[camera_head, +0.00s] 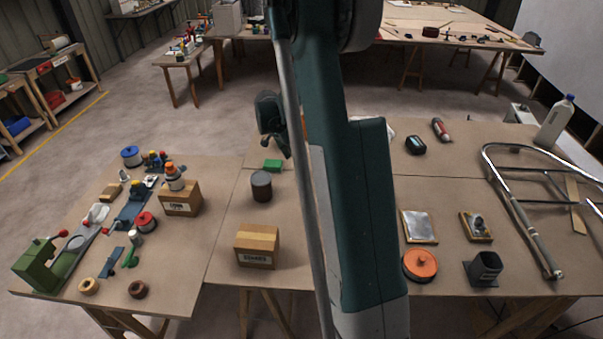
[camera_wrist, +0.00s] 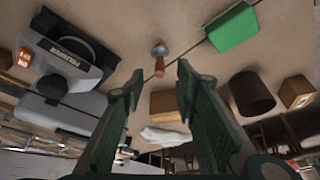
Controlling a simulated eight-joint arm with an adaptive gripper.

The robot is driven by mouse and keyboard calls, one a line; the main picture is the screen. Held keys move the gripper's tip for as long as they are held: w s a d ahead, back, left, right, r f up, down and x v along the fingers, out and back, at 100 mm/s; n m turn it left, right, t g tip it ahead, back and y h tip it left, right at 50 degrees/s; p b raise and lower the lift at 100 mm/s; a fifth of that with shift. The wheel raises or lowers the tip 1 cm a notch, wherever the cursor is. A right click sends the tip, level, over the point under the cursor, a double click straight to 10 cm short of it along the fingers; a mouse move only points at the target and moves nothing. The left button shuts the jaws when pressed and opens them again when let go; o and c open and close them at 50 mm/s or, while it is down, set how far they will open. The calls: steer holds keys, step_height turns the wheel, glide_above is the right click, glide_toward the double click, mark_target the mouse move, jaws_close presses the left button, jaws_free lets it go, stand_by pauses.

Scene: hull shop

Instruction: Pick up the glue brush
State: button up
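A small tool with a brown handle and a rounded grey end, which looks like the glue brush (camera_wrist: 159,60), is on the brown table top in the wrist view, near the picture's upper middle. My gripper (camera_wrist: 159,73) is open, with its two dark green fingers apart and nothing seen between them. The tool appears beyond the fingertips, in line with the gap; I see no contact. In the head view my arm covers the middle of the table, and I cannot find the tool there. Only part of my gripper's end shows left of the arm.
A green block (camera_wrist: 232,27) and a dark cylinder (camera_wrist: 250,93) are to the tool's right in the wrist view. A large grey machine (camera_wrist: 65,65) is on the left. In the head view, a cardboard box (camera_head: 257,246) stands near the front edge and a metal frame (camera_head: 530,220) lies right.

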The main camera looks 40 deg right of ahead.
mark_target(302, 171)
steer(key=shift+d+f+m, duration=0.3)
steer(key=shift+d+f, duration=0.45)
steer(key=shift+f, duration=0.1)
steer(key=shift+f, duration=0.1)
steer(key=shift+x, duration=1.25)
steer(key=shift+b+x, duration=0.5)
steer(key=shift+x, duration=2.1)
steer(key=shift+a, duration=0.1)
steer(key=c, duration=0.9)
